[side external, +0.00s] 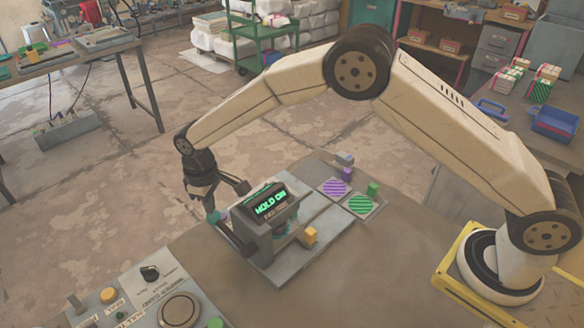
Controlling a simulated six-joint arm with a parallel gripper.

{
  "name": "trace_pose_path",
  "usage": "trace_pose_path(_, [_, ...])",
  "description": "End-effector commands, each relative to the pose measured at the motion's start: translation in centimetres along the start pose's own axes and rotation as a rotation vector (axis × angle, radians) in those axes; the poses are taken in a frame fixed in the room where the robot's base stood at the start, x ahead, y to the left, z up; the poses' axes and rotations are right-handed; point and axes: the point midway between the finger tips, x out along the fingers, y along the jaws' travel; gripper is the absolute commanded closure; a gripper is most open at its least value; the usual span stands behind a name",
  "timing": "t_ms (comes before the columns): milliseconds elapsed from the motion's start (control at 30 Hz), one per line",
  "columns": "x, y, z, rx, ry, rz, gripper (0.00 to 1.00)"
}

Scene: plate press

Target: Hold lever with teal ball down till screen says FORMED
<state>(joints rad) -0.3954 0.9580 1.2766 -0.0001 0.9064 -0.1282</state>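The press (277,240) stands on a grey base plate on the bench. Its tilted black screen (270,202) shows green letters that read HOLD ON, with a smaller, unreadable line below. A teal ball (213,217) is at the left side of the press, at the end of the dark lever (232,236), which slopes down from the ball toward the press. My gripper (211,205) points down right over the ball and appears to touch it. The fingers are small and dark here, so I cannot tell whether they are open or shut.
A yellow block (309,236) is at the press's front right. Purple-striped (333,188) and green-striped (360,205) pads lie behind it, with small purple and green blocks nearby. A control panel (140,300) with knobs and buttons is at lower left.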

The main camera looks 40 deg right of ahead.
Motion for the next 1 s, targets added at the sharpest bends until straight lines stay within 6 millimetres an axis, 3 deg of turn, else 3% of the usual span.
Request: trace_pose_path(1000, [1.13, 0.09, -0.08, 0.000, -0.002, 0.000, 1.00])
